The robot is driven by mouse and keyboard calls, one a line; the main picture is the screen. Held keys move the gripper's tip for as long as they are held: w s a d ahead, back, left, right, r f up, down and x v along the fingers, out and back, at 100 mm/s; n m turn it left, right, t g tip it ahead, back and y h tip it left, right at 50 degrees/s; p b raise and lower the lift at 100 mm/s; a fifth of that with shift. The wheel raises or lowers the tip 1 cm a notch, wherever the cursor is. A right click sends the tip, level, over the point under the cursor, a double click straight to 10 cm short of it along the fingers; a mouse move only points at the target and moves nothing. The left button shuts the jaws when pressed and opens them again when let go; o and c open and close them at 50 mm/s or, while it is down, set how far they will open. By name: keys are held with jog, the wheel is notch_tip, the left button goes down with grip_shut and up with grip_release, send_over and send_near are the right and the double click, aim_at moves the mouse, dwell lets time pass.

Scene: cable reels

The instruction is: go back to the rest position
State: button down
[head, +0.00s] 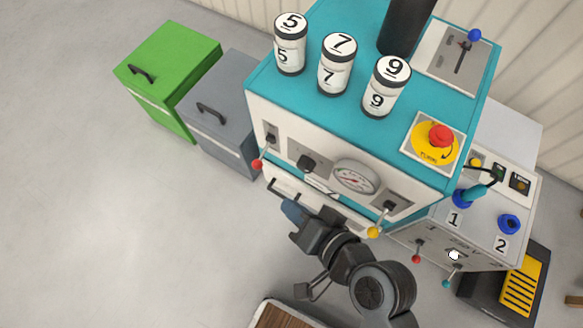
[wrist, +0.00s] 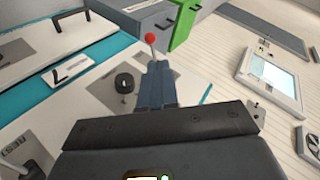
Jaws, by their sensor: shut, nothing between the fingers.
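My gripper (head: 291,210) is in front of the cream front panel of the teal-topped machine (head: 310,120), below the panel's knobs. In the wrist view, my gripper (wrist: 158,68) has its two blue fingers together with nothing between them. The red-tipped lever (head: 258,163) stands left of the gripper in the head view. In the wrist view the lever's red ball (wrist: 151,38) appears just beyond the fingertips; I cannot tell if they touch. A black knob (wrist: 125,82) is beside the fingers.
Green (head: 170,75) and grey (head: 222,115) cabinets stand left of the machine. Numbered canisters (head: 337,64) and a red stop button (head: 440,136) are on top. A yellow-tipped lever (head: 373,232) juts out near my arm. A side console (head: 480,235) stands right. Floor at left is clear.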

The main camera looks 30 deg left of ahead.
dwell(0.4)
jog(key=s+d+r+m+t+h, duration=0.1)
jog(key=s+d+r+t+h, duration=0.15)
jog(key=d, duration=0.55)
jog(key=s+d+r+m+t+h, duration=0.1)
jog(key=s+d+t+h, duration=0.2)
jog(key=d, duration=0.5)
jog(key=s+d+r+m+t+h, duration=0.1)
jog(key=s+d+r+t+h, duration=0.15)
jog(key=d, duration=0.55)
jog(key=s+d+r+n+t+h, duration=0.1)
jog(key=s+d+r, duration=0.1)
jog(key=s+r, duration=0.25)
jog(key=s+d+r+t+h, duration=0.2)
jog(key=s+d+r, duration=0.1)
jog(key=r, duration=0.3)
notch_tip(320, 180, up, 14)
jog(key=p, duration=1.3)
jog(key=shift+w+a+f, duration=0.15)
jog(key=shift+w+f, duration=0.05)
jog(key=shift+w, duration=0.05)
